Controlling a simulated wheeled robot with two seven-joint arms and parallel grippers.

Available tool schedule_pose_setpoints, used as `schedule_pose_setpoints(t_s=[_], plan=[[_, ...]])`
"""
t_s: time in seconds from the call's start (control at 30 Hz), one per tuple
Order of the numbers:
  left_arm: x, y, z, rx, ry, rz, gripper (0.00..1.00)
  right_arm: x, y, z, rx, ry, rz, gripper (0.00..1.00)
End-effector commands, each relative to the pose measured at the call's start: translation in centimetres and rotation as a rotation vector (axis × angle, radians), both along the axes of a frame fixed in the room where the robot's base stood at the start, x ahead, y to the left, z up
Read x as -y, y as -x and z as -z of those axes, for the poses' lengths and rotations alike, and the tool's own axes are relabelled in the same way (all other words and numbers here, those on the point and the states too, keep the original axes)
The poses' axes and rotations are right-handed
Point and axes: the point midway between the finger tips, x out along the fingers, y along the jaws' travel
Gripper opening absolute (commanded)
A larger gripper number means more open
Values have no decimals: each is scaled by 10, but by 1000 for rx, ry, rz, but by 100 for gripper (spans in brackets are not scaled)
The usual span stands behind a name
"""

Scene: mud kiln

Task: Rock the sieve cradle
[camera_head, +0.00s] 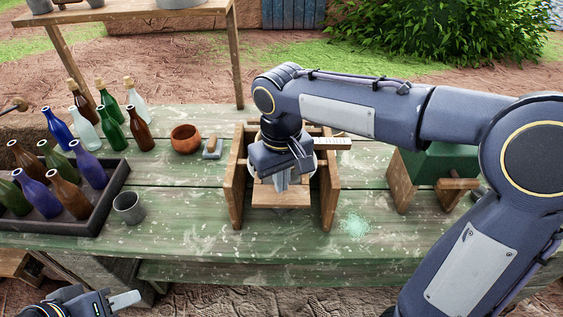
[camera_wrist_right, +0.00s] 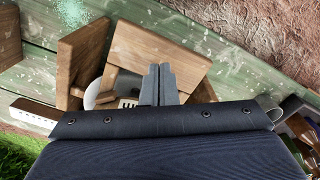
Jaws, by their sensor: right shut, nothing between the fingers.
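The sieve cradle (camera_head: 236,192) is a wooden frame with two upright side boards, standing mid-table in the head view. Its wood also shows in the right wrist view (camera_wrist_right: 82,55). A pale round rim, perhaps the sieve, is partly hidden behind my right gripper. My right gripper (camera_head: 281,184) points down between the side boards, above a flat wooden board. In the right wrist view its fingers (camera_wrist_right: 158,84) are together and empty; I cannot tell whether they touch the wood. My left gripper (camera_head: 122,301) is low at the left, in front of the table, and its opening is unclear.
A dark crate (camera_head: 116,190) of bottles and several loose bottles stand left. A grey cup (camera_head: 129,208), an orange-brown bowl (camera_head: 186,139) and a small wooden-handled tool (camera_head: 211,149) lie nearby. A green box (camera_head: 440,162) stands right; pale green powder (camera_head: 355,225) lies in front.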

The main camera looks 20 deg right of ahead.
Motion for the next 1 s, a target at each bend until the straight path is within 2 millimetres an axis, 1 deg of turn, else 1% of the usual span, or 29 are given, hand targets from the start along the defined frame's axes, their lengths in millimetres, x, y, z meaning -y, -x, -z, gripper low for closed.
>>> schedule_pose_setpoints(t_s=[0.17,0.63,0.87,1.0], plan=[[0,0,3,0,0,0,36,0,0,4,0,0,0,0],[0,0,36,0,0,0,36,0,0,51,-2,0,0,0],[0,0,29,0,0,0,36,0,1,44,-4,1,0,0],[0,0,13,0,0,0,36,0,1,27,-4,1,0,0]])
